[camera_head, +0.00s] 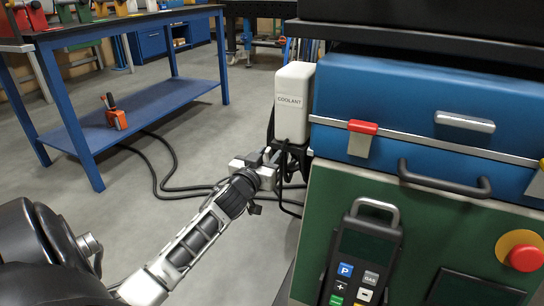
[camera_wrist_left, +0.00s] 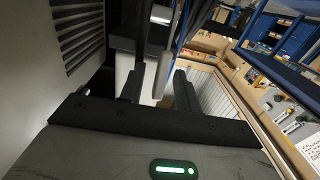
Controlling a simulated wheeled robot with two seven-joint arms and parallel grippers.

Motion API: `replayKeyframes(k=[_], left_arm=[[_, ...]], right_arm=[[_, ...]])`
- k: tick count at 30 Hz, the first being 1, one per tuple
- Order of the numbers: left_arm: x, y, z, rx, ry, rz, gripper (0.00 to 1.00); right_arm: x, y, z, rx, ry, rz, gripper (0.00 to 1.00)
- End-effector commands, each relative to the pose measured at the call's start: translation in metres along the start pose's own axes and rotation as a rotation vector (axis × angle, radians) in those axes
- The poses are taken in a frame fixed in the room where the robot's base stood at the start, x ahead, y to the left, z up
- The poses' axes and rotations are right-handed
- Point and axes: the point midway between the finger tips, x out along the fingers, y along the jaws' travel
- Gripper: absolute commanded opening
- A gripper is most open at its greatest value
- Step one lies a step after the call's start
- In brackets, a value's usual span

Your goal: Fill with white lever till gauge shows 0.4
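My left gripper (camera_head: 262,163) is in front of the lower part of the white tank marked COOLANT (camera_head: 293,95). In the left wrist view its two dark fingers (camera_wrist_left: 158,90) stand apart. A pale, rounded bar (camera_wrist_left: 163,73) shows between or beyond them; it may be the white lever, and I cannot tell whether a finger touches it. A handheld device (camera_head: 364,250) with a dark screen and buttons hangs on the green panel; I can read no value on it. No gauge reading is legible. My right gripper is not in view.
The blue machine front (camera_head: 400,105) carries a red-topped latch (camera_head: 362,128), a pale grip (camera_head: 465,122) and a black handle (camera_head: 443,182). A red stop button (camera_head: 522,256) is at right. A blue workbench (camera_head: 140,104) stands at left. Black cables (camera_head: 165,170) lie on the floor.

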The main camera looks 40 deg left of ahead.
Motion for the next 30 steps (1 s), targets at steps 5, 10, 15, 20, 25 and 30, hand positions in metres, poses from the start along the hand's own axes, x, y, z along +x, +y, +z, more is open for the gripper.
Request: replayKeyframes(k=[5, 10, 15, 20, 25, 30], left_arm=[[0.02, 0.0, 0.001, 0.0, 0.001, 0.001, 0.33], [0.025, 0.0, 0.0, -0.001, -0.001, 0.0, 0.33], [0.025, 0.0, 0.0, -0.001, -0.001, 0.0, 0.33], [0.025, 0.0, 0.0, 0.0, -0.001, 0.001, 0.0], [0.025, 0.001, 0.001, -0.001, 0.0, 0.001, 0.0], [0.024, 0.001, 0.003, -0.001, 0.018, 0.001, 0.0]], right_arm=[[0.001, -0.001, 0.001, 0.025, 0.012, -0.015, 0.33], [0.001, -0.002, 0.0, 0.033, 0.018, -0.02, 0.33], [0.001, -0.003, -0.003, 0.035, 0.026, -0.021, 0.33], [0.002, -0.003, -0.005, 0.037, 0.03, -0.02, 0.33], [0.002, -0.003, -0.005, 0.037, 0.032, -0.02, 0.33], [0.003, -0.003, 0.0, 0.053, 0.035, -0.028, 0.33]])
